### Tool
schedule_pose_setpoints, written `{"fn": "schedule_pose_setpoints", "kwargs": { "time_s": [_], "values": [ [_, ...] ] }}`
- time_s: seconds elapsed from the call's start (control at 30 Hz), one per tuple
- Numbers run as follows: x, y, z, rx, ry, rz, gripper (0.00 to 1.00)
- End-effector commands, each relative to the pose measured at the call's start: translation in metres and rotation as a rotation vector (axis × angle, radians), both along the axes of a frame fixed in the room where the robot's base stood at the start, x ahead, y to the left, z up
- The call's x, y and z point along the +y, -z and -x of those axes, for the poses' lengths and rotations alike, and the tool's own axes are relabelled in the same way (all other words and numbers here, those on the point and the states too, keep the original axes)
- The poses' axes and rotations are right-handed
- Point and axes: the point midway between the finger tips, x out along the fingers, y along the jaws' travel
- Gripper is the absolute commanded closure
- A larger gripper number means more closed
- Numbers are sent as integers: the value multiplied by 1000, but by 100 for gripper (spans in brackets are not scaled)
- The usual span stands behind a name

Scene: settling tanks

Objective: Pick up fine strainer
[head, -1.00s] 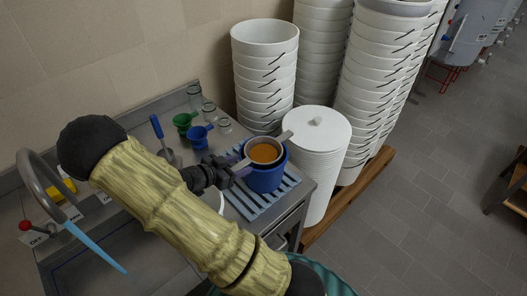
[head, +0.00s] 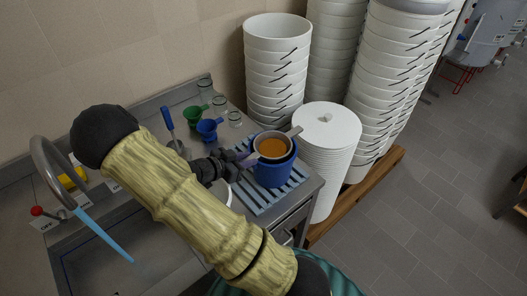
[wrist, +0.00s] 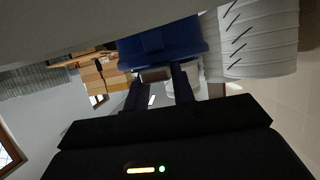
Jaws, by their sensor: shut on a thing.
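The fine strainer (head: 272,147), a round grey-rimmed bowl with an orange inside, sits in the mouth of a blue bucket (head: 272,174). A short lug sticks out at its upper right, and its handle points left toward my gripper. My gripper (head: 244,160) is at the left of the strainer, shut on the handle, whose grip is partly hidden by the fingers. In the wrist view, my two dark fingers (wrist: 160,88) close around a greyish piece just below the blue bucket (wrist: 165,40).
The bucket stands on a blue slatted rack (head: 255,197) at the counter's right end. Green (head: 193,115) and blue (head: 208,129) funnels and glass jars stand behind. White bucket stacks (head: 276,75) and a lidded white stack (head: 327,130) stand right. A faucet (head: 48,165) is left.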

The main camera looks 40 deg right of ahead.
Motion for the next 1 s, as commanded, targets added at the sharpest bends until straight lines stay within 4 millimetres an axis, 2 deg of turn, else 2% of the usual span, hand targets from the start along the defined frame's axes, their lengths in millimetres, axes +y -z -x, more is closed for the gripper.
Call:
{"fn": "schedule_pose_setpoints", "kwargs": {
  "time_s": [0.27,0.8,1.0],
  "values": [
    [0,-12,0,-3,0,-1,100],
    [0,-89,-1,-4,0,-1,100],
    [0,-100,0,-1,0,1,100]
  ]
}}
